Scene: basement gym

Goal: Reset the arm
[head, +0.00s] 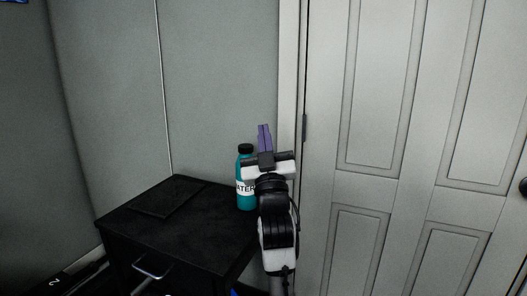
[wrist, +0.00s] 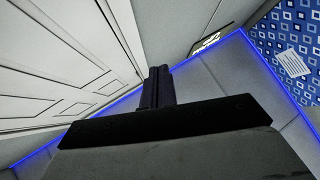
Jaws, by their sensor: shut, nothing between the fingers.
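My gripper (head: 265,139) is raised in front of the wall, near the door frame, with its fingers pointing up. The two fingers are shut together with nothing between them. In the wrist view the closed fingers (wrist: 157,86) stand at the centre against the wall. My arm covers part of a teal water bottle (head: 245,192) with a black cap, which stands upright on the right side of the black cabinet top. From this view I cannot tell how far the arm is from the bottle.
The black cabinet (head: 190,232) has a drawer handle (head: 152,268) and a flat dark panel (head: 165,196) on its top. A white panelled door (head: 395,150) fills the right side. The wrist view shows a sign (wrist: 211,37) and blue patterned wall (wrist: 287,35).

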